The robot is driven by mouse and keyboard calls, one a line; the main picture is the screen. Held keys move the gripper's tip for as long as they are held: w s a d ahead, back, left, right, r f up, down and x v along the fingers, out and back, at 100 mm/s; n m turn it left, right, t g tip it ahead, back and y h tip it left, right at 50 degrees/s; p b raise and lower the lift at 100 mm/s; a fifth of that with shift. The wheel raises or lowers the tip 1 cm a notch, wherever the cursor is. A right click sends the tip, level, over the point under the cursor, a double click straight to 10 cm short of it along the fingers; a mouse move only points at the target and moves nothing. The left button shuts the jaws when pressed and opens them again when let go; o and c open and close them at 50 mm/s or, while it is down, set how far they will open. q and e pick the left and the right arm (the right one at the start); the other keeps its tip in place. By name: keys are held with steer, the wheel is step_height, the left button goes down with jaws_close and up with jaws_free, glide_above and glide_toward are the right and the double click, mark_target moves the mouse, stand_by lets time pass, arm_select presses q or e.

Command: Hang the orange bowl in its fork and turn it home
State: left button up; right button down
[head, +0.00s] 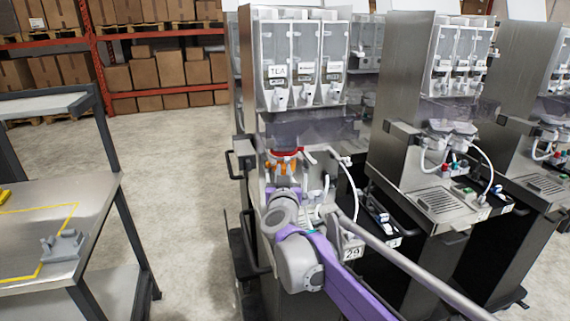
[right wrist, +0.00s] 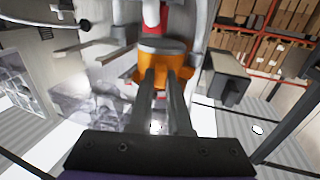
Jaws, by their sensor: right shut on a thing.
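The orange bowl (head: 284,166) is at the front of the nearest dispenser machine (head: 300,125), just under a red part (head: 285,153). My right gripper (head: 283,180) reaches up to it from below and in front. In the right wrist view the two fingers (right wrist: 166,85) are shut on the orange bowl (right wrist: 168,60), and a red part (right wrist: 151,14) shows just beyond it. The fork is not clearly visible, and I cannot tell whether the bowl is seated in it. My left gripper is not in view.
White hoses (head: 328,172) and a number plate (head: 352,252) are close to the right of my arm. More dispenser machines (head: 440,150) stand to the right. A metal table (head: 90,225) with a grey fixture (head: 64,245) stands at the left. Open floor lies between.

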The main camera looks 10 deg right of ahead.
steer(key=shift+w+a+h, duration=0.15)
steer(key=shift+h, duration=0.15)
steer(key=m+h, duration=0.1)
steer(key=a+m+g+h, duration=0.1)
steer(key=shift+w+h+b, duration=0.2)
steer(key=shift+h+b, duration=0.1)
steer(key=shift+b, duration=0.1)
steer(key=shift+a+m+g+h, duration=0.15)
steer(key=shift+m+g+h, duration=0.25)
steer(key=shift+m+h, duration=0.25)
